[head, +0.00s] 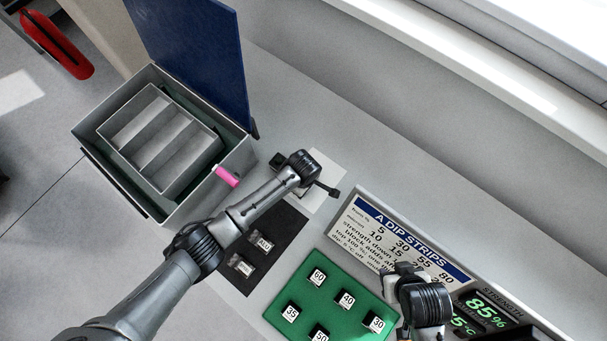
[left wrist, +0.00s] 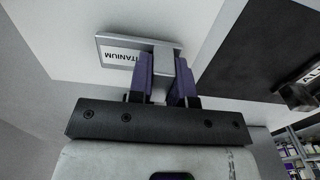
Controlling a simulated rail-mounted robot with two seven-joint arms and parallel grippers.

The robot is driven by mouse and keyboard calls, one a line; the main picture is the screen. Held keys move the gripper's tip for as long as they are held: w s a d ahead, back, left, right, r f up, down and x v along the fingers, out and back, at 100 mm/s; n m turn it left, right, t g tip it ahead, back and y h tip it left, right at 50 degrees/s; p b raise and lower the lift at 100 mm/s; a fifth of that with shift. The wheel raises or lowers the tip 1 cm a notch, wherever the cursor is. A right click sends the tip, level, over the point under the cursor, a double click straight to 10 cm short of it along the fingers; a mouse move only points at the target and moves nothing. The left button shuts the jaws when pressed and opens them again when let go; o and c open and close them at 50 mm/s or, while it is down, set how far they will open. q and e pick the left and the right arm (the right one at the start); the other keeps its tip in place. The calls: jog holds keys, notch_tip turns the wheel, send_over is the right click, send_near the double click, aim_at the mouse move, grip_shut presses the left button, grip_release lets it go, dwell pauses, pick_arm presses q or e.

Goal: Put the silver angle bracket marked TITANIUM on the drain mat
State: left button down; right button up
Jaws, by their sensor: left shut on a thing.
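The silver angle bracket (left wrist: 112,55), its label reading TITANIUM, is between the purple fingers of my left gripper (left wrist: 165,80) in the left wrist view. The gripper is shut on its upright flange. In the head view my left gripper (head: 318,188) is over a pale square mat (head: 328,167), probably the drain mat, and the arm hides the bracket. The bracket shows against a pale surface; I cannot tell whether it touches it. My right gripper (head: 402,270) is beside the dip strips sign, its jaw opening unclear.
A dark mat (head: 232,281) holds two labelled brackets, one reading ALU. A green mat (head: 310,309) holds several numbered blocks. An open grey bin (head: 100,150) with a blue lid (head: 195,55) stands left, a pink-handled thing (head: 227,176) at its edge. The sign (head: 400,240) stands right.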

pick_arm(q)
jog(key=shift+f, duration=0.4)
jog(key=shift+f, duration=0.1)
jog(key=c, duration=1.1)
grip_release()
jog(key=shift+o, duration=0.2)
notch_tip(320, 180, up, 12)
jog(key=p, duration=0.1)
